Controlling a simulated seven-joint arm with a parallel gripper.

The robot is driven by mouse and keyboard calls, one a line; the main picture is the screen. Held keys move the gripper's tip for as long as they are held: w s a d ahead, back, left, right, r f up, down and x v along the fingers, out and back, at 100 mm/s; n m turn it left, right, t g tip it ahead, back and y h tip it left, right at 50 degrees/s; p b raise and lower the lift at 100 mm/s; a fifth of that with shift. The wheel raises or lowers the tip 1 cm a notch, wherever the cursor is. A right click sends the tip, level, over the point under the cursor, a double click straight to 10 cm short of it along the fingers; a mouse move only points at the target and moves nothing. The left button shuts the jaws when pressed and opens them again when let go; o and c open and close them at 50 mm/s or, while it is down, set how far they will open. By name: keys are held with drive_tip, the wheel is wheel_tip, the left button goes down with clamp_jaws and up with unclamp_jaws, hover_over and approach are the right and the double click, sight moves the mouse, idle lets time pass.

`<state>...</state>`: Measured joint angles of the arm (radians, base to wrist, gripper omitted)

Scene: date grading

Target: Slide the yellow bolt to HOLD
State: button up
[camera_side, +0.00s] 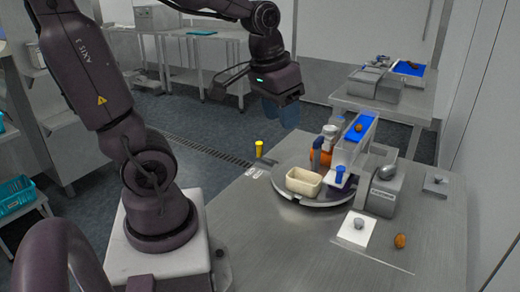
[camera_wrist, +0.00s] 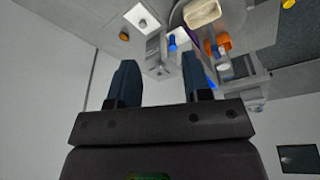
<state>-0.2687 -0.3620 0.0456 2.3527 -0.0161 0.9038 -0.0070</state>
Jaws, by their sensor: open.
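The yellow bolt (camera_side: 259,148) is a small upright yellow knob near the far left edge of the steel table. White labels (camera_side: 253,172) lie beside it, too small to read. My gripper (camera_side: 280,112) is open and empty, with blue fingers, apart from the bolt and higher than it, to its right in the side view. In the wrist view my gripper (camera_wrist: 162,82) shows two separated fingers with nothing between them.
A cream tray (camera_side: 303,184) sits on a round grey turntable (camera_side: 320,204). A date (camera_side: 400,241) and a white pad (camera_side: 352,241) are at the front right.

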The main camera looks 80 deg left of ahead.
drive_tip(key=w+a+f+n+g, duration=0.1)
drive_tip(key=w+a+f+n, duration=0.15)
drive_tip(key=a, duration=0.55)
drive_tip(key=w+a+f+n+g, duration=0.1)
drive_tip(key=w+a+f+n, duration=0.2)
drive_tip(key=a, duration=0.4)
drive_tip(key=n, duration=0.9)
approach(259, 143)
drive_tip(key=shift+g+h, duration=0.3)
drive_tip(key=shift+g, duration=0.1)
drive_tip(key=f, duration=1.2)
drive_tip(key=shift+w+a, duration=0.25)
drive_tip(key=shift+w, duration=0.15)
